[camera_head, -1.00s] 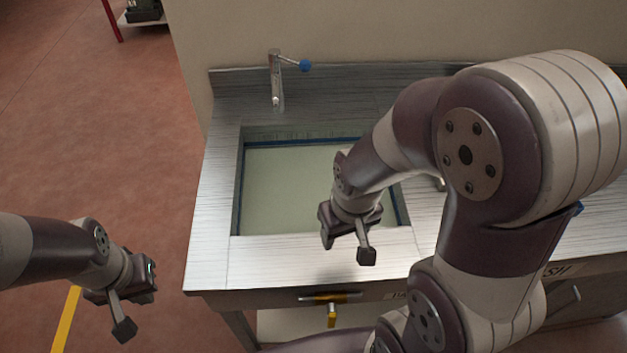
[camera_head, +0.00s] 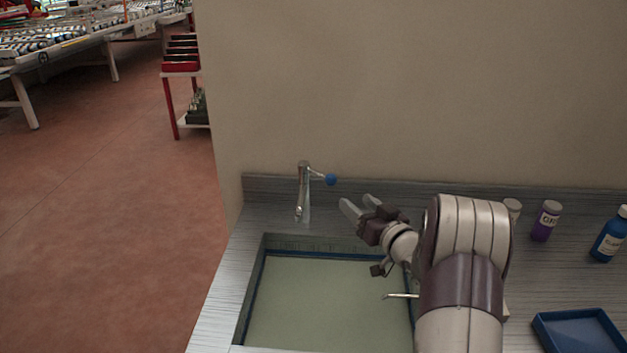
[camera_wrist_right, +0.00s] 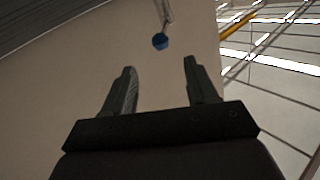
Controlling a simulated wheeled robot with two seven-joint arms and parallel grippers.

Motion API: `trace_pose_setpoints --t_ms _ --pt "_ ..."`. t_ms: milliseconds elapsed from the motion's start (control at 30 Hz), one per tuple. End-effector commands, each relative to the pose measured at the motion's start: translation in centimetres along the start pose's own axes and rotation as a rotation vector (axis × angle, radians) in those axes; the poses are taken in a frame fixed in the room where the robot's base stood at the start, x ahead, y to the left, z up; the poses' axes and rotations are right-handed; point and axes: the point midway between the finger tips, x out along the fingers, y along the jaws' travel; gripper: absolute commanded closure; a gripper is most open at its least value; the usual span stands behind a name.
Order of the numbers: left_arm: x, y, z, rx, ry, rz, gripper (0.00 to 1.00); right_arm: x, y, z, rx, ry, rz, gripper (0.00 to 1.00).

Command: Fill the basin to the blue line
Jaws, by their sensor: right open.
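The basin (camera_head: 256,285) is set in the metal counter, with pale greenish water (camera_head: 325,305) in it. A blue line (camera_head: 325,255) shows along its inner wall at the water's edge; I cannot tell the exact level. The faucet (camera_head: 303,190) stands behind the basin with a blue-knobbed lever (camera_head: 330,179) pointing right. In the right wrist view the knob (camera_wrist_right: 160,41) is beyond the open fingers (camera_wrist_right: 162,85). My left gripper is out of view.
A purple bottle (camera_head: 546,220), a blue bottle (camera_head: 610,235) and a blue tray (camera_head: 578,330) are on the counter at right. A wall (camera_head: 420,90) rises behind. A red-framed rack (camera_head: 183,90) and long tables (camera_head: 70,45) stand far left.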

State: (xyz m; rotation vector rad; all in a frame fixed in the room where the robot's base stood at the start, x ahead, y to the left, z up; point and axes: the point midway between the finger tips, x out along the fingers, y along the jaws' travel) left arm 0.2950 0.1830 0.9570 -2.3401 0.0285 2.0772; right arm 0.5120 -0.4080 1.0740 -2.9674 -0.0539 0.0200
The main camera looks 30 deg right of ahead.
Motion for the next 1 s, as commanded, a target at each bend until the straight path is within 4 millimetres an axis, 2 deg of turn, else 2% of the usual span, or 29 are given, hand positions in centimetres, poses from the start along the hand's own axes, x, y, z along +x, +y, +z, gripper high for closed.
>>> trace_pose_setpoints --t_ms 167,400,500,700,967,1000 --pt "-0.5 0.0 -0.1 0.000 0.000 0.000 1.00 2.6 -0.3 -0.4 0.021 0.012 -0.010 0.42" --pt "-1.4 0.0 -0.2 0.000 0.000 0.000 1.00 8.8 -0.3 -0.5 0.019 0.010 -0.007 0.42" --pt "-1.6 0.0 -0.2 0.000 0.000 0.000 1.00 10.6 -0.3 -0.4 0.019 0.010 -0.006 0.42" --pt "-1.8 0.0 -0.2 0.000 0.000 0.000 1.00 12.4 -0.2 -0.4 0.020 0.010 -0.003 0.42" --pt "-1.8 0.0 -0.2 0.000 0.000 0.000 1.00 12.6 -0.2 -0.4 0.019 0.011 -0.003 0.42" --pt "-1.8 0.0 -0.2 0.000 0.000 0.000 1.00 12.6 -0.2 -0.4 0.019 0.010 -0.003 0.45"
